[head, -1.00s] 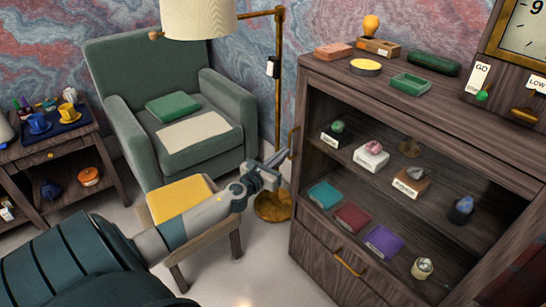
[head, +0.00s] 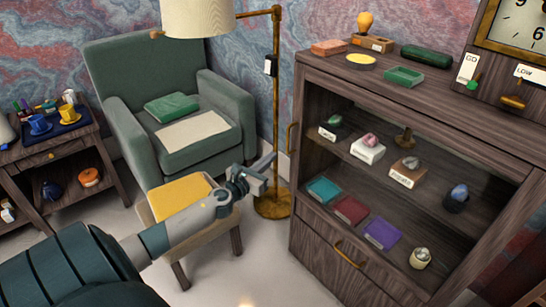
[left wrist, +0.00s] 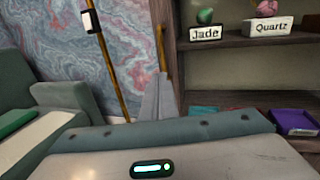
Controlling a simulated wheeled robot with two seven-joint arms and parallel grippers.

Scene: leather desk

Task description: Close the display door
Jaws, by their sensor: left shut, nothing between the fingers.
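The dark wooden display cabinet (head: 385,105) stands at the right of the head view, with mineral samples on its shelves. A brass door handle (head: 291,138) is at the front left edge of its display opening, and shows upright in the left wrist view (left wrist: 160,48). The door looks close to the cabinet front, but I cannot tell whether it is fully flush. My left gripper (head: 270,165) is shut and empty, just left of and below the handle, apart from it. Its fingers (left wrist: 158,98) point toward the handle in the wrist view. My right gripper is not in view.
A floor lamp (head: 275,90) stands behind my left gripper. A green armchair (head: 215,140) and a stool with a yellow top (head: 180,195) are to the left. A brass drawer handle (head: 347,255) is low on the cabinet. Floor is clear before the cabinet.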

